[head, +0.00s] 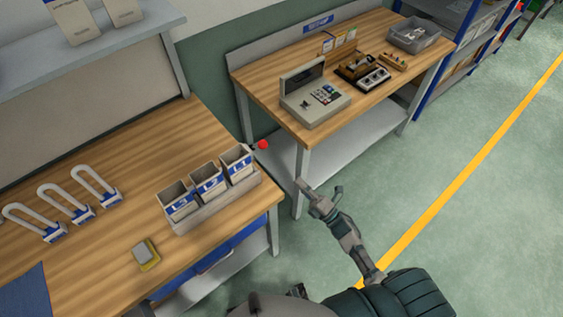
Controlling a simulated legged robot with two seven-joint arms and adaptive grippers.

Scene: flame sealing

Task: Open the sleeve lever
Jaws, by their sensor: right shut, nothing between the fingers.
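A red ball knob (263,144) on a short dark stem sticks out at the right end of the near bench, by a row of three grey-and-blue bins (208,187). It looks like the end of a lever. The rest of the lever and any sleeve are hidden or too small to tell. My right gripper (308,191) is shut and empty. In the picture it is to the right of and below the red knob, clear of it, beyond the near bench's right edge. My left gripper is not in view.
The near wooden bench (110,250) also holds several white-looped padlock-like items (87,188) and a small yellow-grey block (146,253). A second bench (270,84) behind carries a grey device (315,98) and a grey bin (414,35). Open green floor (480,220) lies to the right.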

